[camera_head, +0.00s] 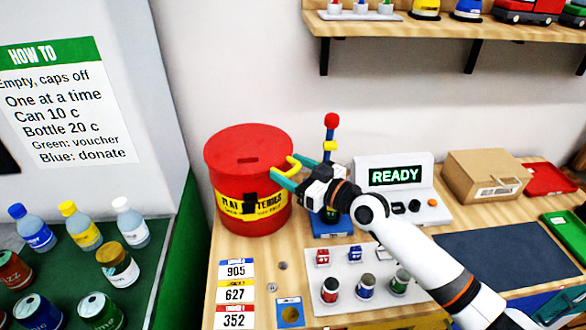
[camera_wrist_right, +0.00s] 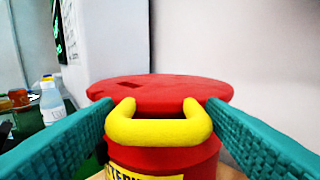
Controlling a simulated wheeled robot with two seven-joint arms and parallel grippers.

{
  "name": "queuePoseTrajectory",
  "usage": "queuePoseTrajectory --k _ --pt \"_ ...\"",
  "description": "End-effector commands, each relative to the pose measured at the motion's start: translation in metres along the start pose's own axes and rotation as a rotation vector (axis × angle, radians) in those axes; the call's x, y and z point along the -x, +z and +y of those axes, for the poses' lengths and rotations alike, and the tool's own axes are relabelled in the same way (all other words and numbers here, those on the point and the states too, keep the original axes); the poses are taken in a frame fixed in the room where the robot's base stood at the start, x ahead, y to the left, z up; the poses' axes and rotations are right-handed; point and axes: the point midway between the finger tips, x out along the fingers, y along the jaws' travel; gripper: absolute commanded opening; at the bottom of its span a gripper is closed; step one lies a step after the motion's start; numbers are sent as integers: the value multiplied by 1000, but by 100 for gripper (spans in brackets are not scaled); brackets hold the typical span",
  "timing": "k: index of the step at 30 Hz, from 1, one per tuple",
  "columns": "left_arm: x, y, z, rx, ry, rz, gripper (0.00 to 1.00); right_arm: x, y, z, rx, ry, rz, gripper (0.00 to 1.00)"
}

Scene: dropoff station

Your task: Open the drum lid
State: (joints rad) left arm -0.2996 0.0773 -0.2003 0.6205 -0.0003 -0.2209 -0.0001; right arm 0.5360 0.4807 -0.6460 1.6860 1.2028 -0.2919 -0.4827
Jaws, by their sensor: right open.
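The red drum (camera_head: 225,206) stands at the back left of the wooden table, with a yellow battery label on its front. Its round red lid (camera_head: 240,140) lies flat on top and has a dark slot. A yellow handle (camera_head: 292,165) sticks out from the lid's edge. My right gripper (camera_head: 283,176) is open at the handle. In the right wrist view, the handle (camera_wrist_right: 158,130) lies between the two teal fingers, and the lid (camera_wrist_right: 160,88) and drum (camera_wrist_right: 195,158) are behind it. Whether the fingers touch the handle is unclear.
A post with a red ball (camera_head: 332,121) stands right behind my right gripper. A READY display box (camera_head: 394,176) and a cardboard box (camera_head: 485,176) are further right. A white tray (camera_head: 350,270) with small items lies below my arm. Bottles and cans stand on the green surface at left.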

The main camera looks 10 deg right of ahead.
Motion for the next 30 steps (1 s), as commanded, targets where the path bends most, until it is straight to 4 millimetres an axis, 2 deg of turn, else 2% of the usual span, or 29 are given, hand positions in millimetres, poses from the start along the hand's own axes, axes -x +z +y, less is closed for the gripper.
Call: queuePoseTrajectory --k 2,10,15,20,30 --pt "0 0 0 0 0 0 51 0 0 0 0 0 0 63" --pt "0 0 0 0 0 0 51 1 0 0 0 -1 0 19" --pt "4 0 1 0 1 0 51 1 3 -1 -5 -2 4 18" --pt "22 2 2 -1 2 0 51 0 15 -1 -30 -2 29 18" --pt "90 8 3 -1 3 0 51 -4 59 -7 -158 -4 158 18"
